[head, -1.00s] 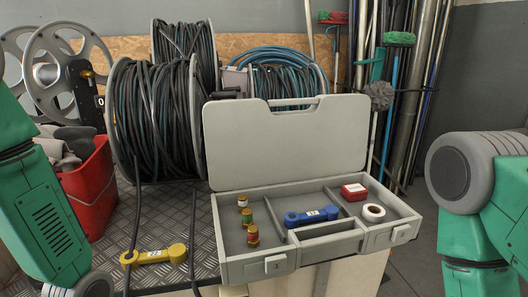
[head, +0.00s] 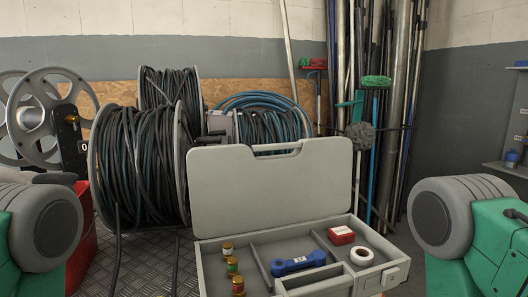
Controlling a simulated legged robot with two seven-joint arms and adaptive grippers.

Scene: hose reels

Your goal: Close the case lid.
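The grey case (head: 218,266) stands open on the bench, lower middle of the head view. Its lid (head: 270,190) is raised nearly upright behind the tray, with a handle cut-out along its top edge. In the tray are several small capped jars (head: 232,267), a blue tool (head: 299,263), a red box (head: 341,235) and a white tape roll (head: 362,256). The case's front side is cut off by the picture's bottom edge. Parts of my green and grey arms show at the left and right edges, apart from the case. Neither gripper is in view.
Large hose reels (head: 137,170) stand behind and left of the case, close to the lid. A red bin (head: 82,240) is at the left. Poles and brushes (head: 373,110) lean on the wall behind right. Wall shelves (head: 508,168) show at the far right.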

